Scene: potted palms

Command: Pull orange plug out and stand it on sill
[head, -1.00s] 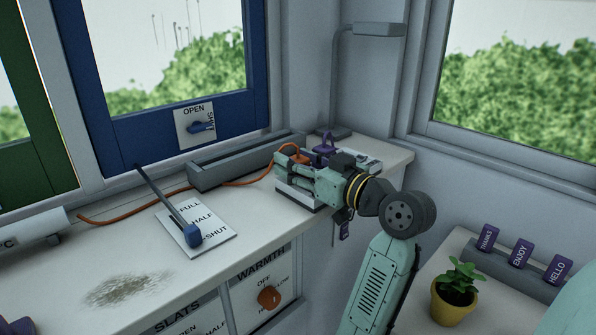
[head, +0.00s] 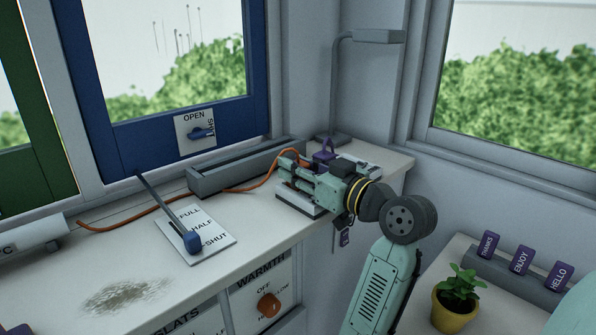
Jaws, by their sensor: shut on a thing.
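The orange plug (head: 302,161) is mostly hidden behind my gripper; only a bit of orange shows above the fingers. Its orange cable (head: 262,184) arches down to the left and runs along the white sill (head: 60,290). My gripper (head: 284,172) is shut on the orange plug, over a pale block (head: 300,200) at the right end of the sill. A purple plug (head: 324,152) stands upright just behind my gripper. I cannot tell whether the orange plug is still seated, as the gripper hides its lower end.
A long grey trough (head: 235,170) lies behind the cable. A blue-knobbed lever (head: 192,240) stands on a labelled plate. A grey lamp (head: 375,37) rises at the back corner.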

